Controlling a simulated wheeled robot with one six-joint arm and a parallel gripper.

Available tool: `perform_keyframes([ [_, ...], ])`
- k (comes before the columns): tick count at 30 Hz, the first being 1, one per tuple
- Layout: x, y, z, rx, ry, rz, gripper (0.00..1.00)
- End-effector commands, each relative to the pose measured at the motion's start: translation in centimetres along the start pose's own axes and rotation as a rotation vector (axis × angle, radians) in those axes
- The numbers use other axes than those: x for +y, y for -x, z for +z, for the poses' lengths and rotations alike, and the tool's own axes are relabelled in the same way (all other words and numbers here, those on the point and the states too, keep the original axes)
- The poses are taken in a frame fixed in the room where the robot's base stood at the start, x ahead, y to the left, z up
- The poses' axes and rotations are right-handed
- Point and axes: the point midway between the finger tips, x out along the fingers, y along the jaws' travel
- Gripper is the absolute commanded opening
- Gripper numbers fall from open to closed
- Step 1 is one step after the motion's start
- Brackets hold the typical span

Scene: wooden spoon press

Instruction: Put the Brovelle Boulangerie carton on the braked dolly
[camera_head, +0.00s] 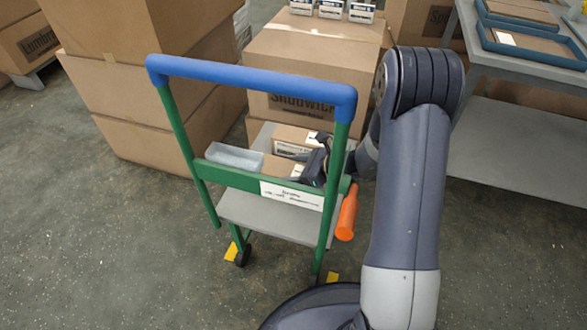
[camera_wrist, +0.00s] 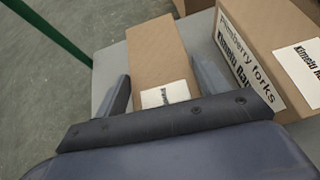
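The dolly (camera_head: 270,213) has a green frame, a blue handle and a grey deck; an orange lever (camera_head: 347,212) hangs at its right. My gripper (camera_head: 313,168) is low over the deck, behind the dolly's label plate. In the wrist view, my gripper's two fingers (camera_wrist: 161,80) lie either side of a plain brown carton (camera_wrist: 157,50). Its white label is too blurred to read, so I cannot confirm its brand. The carton appears to rest on the grey deck (camera_wrist: 110,62). Whether the fingers press on it or merely straddle it is unclear.
A second carton (camera_wrist: 266,50), marked Kimetti and plumberry forks, stands close right of my gripper. A translucent tray (camera_head: 234,156) is at the dolly's left. Large boxes (camera_head: 150,100) stand behind left. A grey table (camera_head: 530,150) stands right.

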Motion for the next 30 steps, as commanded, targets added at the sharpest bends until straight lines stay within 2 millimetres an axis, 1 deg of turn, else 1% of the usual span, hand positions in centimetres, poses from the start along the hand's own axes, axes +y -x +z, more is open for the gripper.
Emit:
perform_keyframes([
  [1, 0.0, 0.0, 0.0, 0.0, 0.0, 0.0, 0.74],
  [6, 0.0, 0.0, 0.1, 0.0, 0.0, 0.0, 0.88],
  [7, 0.0, 0.0, 0.1, 0.0, 0.0, 0.0, 0.89],
  [13, 0.0, 0.0, 0.1, 0.0, 0.0, 0.0, 0.89],
  [17, 0.0, 0.3, 0.6, 0.0, 0.0, 0.0, 0.89],
  [20, -0.1, 1.9, 0.6, 0.001, -0.002, -0.004, 0.89],
  [27, -0.1, 7.3, 0.7, 0.0, -0.001, -0.005, 0.89],
  [30, -0.1, 9.2, 0.6, 0.001, -0.002, -0.004, 0.89],
])
